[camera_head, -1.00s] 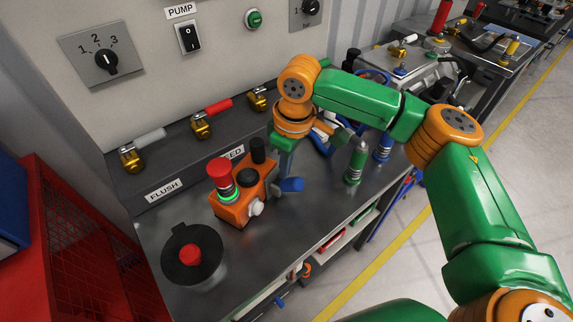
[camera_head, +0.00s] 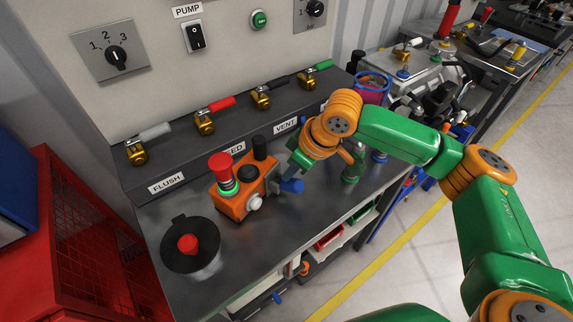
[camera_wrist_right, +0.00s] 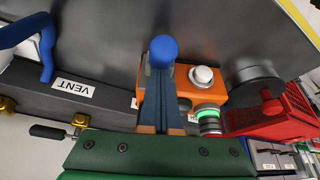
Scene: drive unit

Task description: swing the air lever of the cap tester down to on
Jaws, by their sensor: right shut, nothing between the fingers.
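The cap tester (camera_head: 240,198) is an orange box on the grey bench. It carries a red mushroom button with a lit green ring, black round parts and a white side knob. Its air lever has a blue grip (camera_head: 291,186) at the box's right side, pointing out to the right. My right gripper (camera_head: 283,177) is shut and empty, its fingers right beside the lever. In the right wrist view the blue grip (camera_wrist_right: 163,52) lies at the tips of my grey fingers (camera_wrist_right: 162,95); I cannot tell whether they touch. The orange box (camera_wrist_right: 211,92) is just right there. My left gripper is out of view.
A row of brass valves with white, red, black and green handles lines the ledge behind, above a VENT label (camera_head: 286,125). A black round pot with a red knob (camera_head: 188,243) stands front left. The bench front (camera_head: 260,255) is clear.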

